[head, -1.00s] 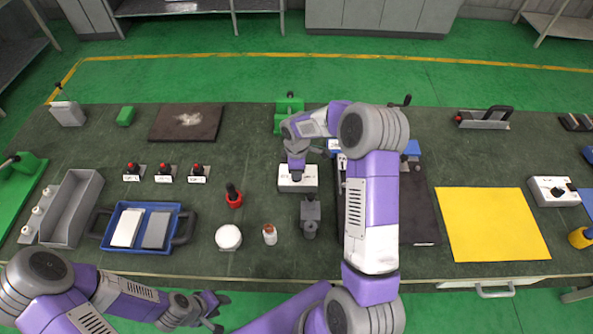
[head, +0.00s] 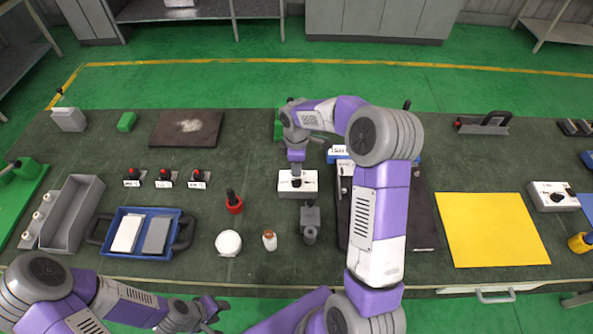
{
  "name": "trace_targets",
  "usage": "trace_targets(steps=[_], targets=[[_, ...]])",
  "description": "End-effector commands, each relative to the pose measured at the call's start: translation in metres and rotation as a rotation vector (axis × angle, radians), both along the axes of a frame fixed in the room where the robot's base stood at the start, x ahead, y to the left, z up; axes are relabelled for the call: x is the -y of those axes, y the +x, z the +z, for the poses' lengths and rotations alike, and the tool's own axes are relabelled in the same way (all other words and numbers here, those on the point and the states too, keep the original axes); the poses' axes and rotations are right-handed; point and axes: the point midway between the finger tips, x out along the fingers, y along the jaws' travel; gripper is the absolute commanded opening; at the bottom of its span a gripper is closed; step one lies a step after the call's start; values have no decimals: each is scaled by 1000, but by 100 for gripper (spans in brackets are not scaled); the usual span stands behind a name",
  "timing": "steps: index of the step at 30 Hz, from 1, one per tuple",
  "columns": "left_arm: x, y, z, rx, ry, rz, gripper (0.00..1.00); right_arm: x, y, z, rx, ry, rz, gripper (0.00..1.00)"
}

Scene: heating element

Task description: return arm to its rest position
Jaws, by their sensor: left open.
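My right arm reaches in from the bottom, bends over the table and points its right gripper (head: 296,168) down over a small white control box (head: 285,188). A dark knob (head: 297,183) on the box shows just below the gripper. The fingers are small and partly hidden by the wrist, so I cannot tell whether they are open or shut, or whether they touch the knob. My left gripper (head: 216,309) is open and empty, off the table's front edge at the lower left.
A grey device (head: 310,222) stands just in front of the box. A dark panel (head: 420,210) lies partly hidden under my right arm. A red-based bottle (head: 234,203), a white round container (head: 228,243) and a blue tray (head: 120,212) are to the left. A yellow mat (head: 490,230) lies right.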

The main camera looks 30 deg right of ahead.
Motion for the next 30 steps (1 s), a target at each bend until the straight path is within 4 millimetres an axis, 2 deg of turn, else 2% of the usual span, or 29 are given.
trace_targets(steps=[4, 20, 23, 30], targets=[[0, 0, 0, 0, 0, 0, 43, 0, 0, 8, 1, 0, 0, 38], [0, 0, 2, 0, 0, 0, 43, 0, 0, 10, 1, 1, 0, 38], [0, 0, 14, 0, 0, 0, 43, 0, 0, 22, 1, 0, 0, 38], [0, 0, 59, 0, 0, 0, 43, 0, 0, 67, 1, 0, 0, 38]])
